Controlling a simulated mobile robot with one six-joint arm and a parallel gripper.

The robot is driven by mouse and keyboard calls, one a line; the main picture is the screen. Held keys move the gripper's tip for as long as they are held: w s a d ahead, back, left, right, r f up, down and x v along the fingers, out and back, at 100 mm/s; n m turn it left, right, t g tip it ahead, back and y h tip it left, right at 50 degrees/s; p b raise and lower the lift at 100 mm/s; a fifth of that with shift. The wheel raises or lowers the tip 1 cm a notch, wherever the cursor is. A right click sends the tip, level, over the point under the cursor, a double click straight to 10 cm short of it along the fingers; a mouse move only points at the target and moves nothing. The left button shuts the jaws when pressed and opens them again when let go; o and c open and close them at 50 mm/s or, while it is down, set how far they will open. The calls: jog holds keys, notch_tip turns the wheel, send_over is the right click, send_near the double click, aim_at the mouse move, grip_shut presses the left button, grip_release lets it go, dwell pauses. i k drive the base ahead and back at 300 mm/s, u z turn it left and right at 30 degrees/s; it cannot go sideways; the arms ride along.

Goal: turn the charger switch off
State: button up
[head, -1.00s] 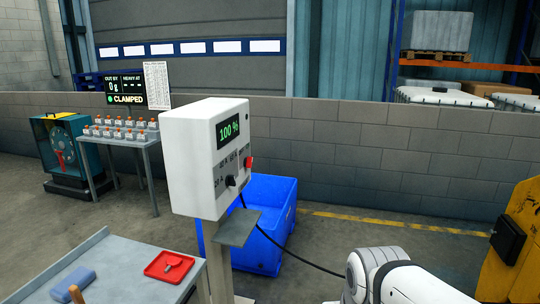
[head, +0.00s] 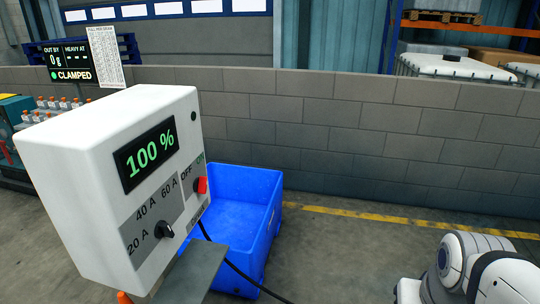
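The charger (head: 75,165) is a white box at the left of the head view, with a green "100 %" on its black display (head: 147,152). Its red switch (head: 202,186) sits on the right of the front panel, below the OFF and ON labels. The switch appears to lean toward ON, but its exact position is hard to tell. A black knob (head: 164,230) sits lower left, among the 20 A, 40 A and 60 A marks. Part of my white arm shows at the bottom right, well apart from the charger. My gripper is out of view.
A blue bin (head: 262,225) stands on the floor behind the charger. A grey block wall (head: 400,130) closes off the back. The floor between bin and arm is clear apart from the cable.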

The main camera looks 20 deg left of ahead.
aim_at(200, 184)
jog(key=u, duration=0.25)
jog(key=i, duration=1.05)
jog(key=u, duration=0.45)
jog(key=k, duration=0.9)
jog(key=u, duration=0.2)
jog(key=i, duration=0.9)
jog(key=z, duration=0.05)
